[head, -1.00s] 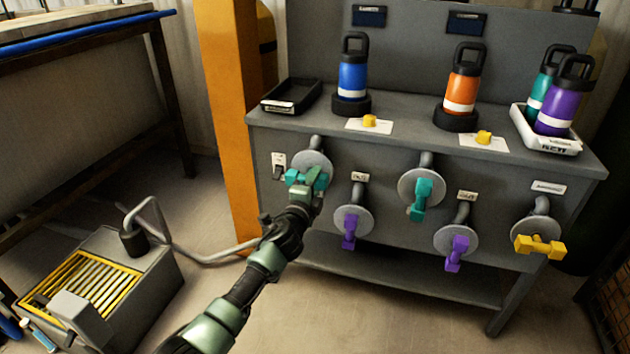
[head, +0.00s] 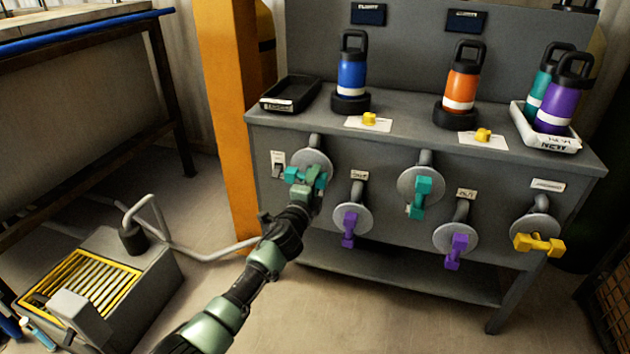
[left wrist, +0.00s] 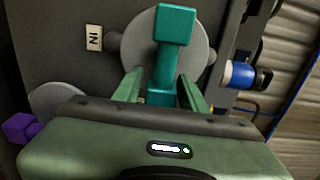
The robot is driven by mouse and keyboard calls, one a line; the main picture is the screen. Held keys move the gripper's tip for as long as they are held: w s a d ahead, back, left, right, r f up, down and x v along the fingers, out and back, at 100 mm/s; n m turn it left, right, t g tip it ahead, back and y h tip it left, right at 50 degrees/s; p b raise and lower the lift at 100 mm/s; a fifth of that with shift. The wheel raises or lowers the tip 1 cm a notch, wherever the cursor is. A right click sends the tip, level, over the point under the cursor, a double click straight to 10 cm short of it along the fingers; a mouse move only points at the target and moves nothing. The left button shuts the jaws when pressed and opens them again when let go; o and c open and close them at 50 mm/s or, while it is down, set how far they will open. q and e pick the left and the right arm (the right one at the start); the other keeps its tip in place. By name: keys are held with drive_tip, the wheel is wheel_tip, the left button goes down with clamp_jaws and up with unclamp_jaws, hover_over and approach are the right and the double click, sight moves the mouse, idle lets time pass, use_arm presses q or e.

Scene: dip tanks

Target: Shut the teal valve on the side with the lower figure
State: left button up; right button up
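The left teal valve (head: 292,175) is on the bench front below the blue bottle; its handle lies roughly crosswise. The right teal valve (head: 419,198) has its handle hanging down. My left gripper (head: 312,182) is at the left teal valve and partly hides it. In the left wrist view the fingers (left wrist: 162,84) stand on either side of the teal handle (left wrist: 174,28), with small gaps showing, so it looks open around the handle. My right gripper is out of view. Dark label plates (head: 368,14) (head: 466,21) sit above both sides; their figures are too small to read.
Purple valves (head: 348,228) (head: 456,250) and a yellow valve (head: 540,243) are close by on the front. Bottles, a black tray (head: 291,94) and a white tray (head: 553,140) stand on top. An orange post (head: 228,100) is at the left.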

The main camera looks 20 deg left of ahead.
use_arm(q)
drive_tip(key=shift+s, duration=0.1)
drive_tip(key=shift+s, duration=0.3)
drive_tip(key=s+p, duration=0.2)
drive_tip(key=s, duration=0.5)
drive_tip(key=shift+a, duration=0.15)
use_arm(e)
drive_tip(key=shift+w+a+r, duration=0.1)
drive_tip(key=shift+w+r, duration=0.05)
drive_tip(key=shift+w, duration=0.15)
use_arm(q)
drive_tip(key=shift+f, duration=0.1)
